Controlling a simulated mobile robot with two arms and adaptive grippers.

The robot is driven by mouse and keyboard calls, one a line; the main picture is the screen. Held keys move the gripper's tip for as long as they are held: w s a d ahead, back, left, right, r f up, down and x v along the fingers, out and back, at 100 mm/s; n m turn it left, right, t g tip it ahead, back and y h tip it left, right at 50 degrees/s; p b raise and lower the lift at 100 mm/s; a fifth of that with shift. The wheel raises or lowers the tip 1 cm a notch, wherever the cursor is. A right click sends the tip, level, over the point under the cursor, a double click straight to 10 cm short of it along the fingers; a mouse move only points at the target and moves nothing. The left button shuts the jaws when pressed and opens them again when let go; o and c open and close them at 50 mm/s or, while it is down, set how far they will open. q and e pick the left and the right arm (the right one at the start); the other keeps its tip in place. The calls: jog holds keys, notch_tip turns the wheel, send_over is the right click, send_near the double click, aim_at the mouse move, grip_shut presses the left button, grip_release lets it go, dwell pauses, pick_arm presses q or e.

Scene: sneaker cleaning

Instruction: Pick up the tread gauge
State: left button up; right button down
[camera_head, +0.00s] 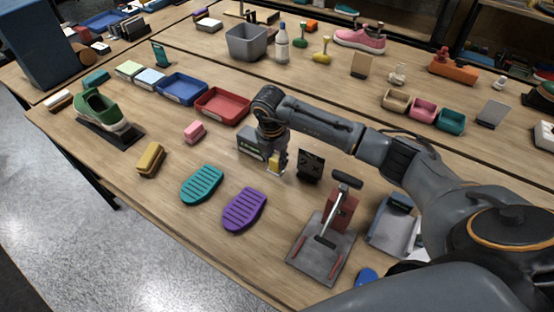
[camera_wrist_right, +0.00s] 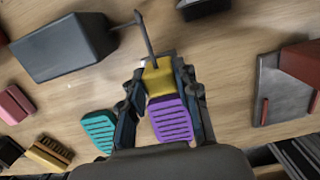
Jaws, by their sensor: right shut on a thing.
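The tread gauge has a yellow body (camera_wrist_right: 158,80) with a thin dark metal rod reaching up from it in the right wrist view. In the head view only a little of its yellow body (camera_head: 274,162) shows. My right gripper (camera_wrist_right: 160,74) is shut on the yellow body, one finger on each side. In the head view my right gripper (camera_head: 276,165) points down over the table beside a grey box (camera_head: 250,143). The rod's tip comes near the grey box in the right wrist view; I cannot tell whether they touch. My left gripper is not in view.
A small black stand (camera_head: 311,166) is close to the right of my gripper. A purple sole (camera_head: 244,209) and teal sole (camera_head: 202,184) lie in front. A grey press with a red block (camera_head: 341,208) stands at the right. Red (camera_head: 223,105) and blue trays (camera_head: 181,88) lie behind.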

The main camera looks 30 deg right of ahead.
jog(key=s+a+r+p, duration=0.4)
jog(key=a+r+p, duration=0.2)
jog(key=a+r, duration=0.3)
jog(key=a, duration=0.4)
jog(key=shift+p, duration=0.3)
